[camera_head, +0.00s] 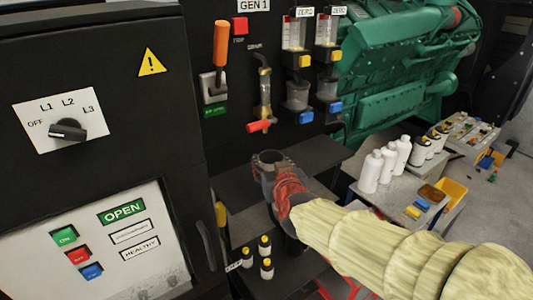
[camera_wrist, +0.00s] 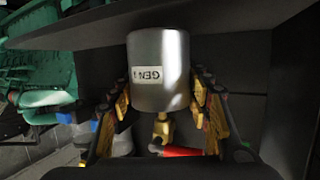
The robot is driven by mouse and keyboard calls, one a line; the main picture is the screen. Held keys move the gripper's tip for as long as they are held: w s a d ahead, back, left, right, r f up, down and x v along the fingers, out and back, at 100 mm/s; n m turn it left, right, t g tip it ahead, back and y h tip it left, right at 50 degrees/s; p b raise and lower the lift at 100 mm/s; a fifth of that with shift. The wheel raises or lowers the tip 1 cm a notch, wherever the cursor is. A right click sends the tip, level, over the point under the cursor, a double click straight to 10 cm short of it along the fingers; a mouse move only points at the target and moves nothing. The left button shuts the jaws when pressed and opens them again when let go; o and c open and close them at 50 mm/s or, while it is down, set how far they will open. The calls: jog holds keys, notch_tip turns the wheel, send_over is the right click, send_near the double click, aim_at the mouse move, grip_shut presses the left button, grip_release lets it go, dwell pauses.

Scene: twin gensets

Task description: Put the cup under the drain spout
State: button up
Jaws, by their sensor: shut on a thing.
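The cup (camera_wrist: 158,70) is a grey metal cylinder with a white "GEN 1" label. In the head view its round dark rim (camera_head: 270,156) shows at the end of my arm. My gripper (camera_wrist: 160,104) is shut on the cup, with yellow-padded fingers on both sides of it. The drain spout (camera_head: 264,88) hangs on the black GEN 1 panel, with a brass valve and red handle. In the head view the cup is below and slightly right of the red handle. In the wrist view the brass spout end (camera_wrist: 162,128) shows beyond the cup. The exact alignment cannot be told.
A dark shelf (camera_head: 318,152) runs beside my gripper under the panel. Two filter units (camera_head: 297,92) hang right of the drain. Several small yellow-capped bottles (camera_head: 265,256) stand lower left of my arm. White bottles (camera_head: 371,172) stand on a side table at right.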

aim_at(269, 155)
jog(key=w, duration=0.2)
jog(key=w+a, duration=0.1)
jog(key=w, duration=0.1)
jog(key=shift+w, duration=0.3)
jog(key=shift+w+a+r+p, duration=0.1)
jog(key=shift+w+p, duration=0.1)
jog(key=shift+w, duration=0.4)
jog(key=shift+w+a+p, duration=0.1)
jog(key=shift+w+p, duration=0.05)
jog(key=shift+w, duration=0.4)
jog(key=shift+w+a+f, duration=0.1)
jog(key=shift+w+f, duration=0.25)
jog(key=shift+f, duration=0.5)
jog(key=shift+s+r, duration=0.1)
jog(key=shift+f, duration=0.2)
jog(key=o, duration=1.2)
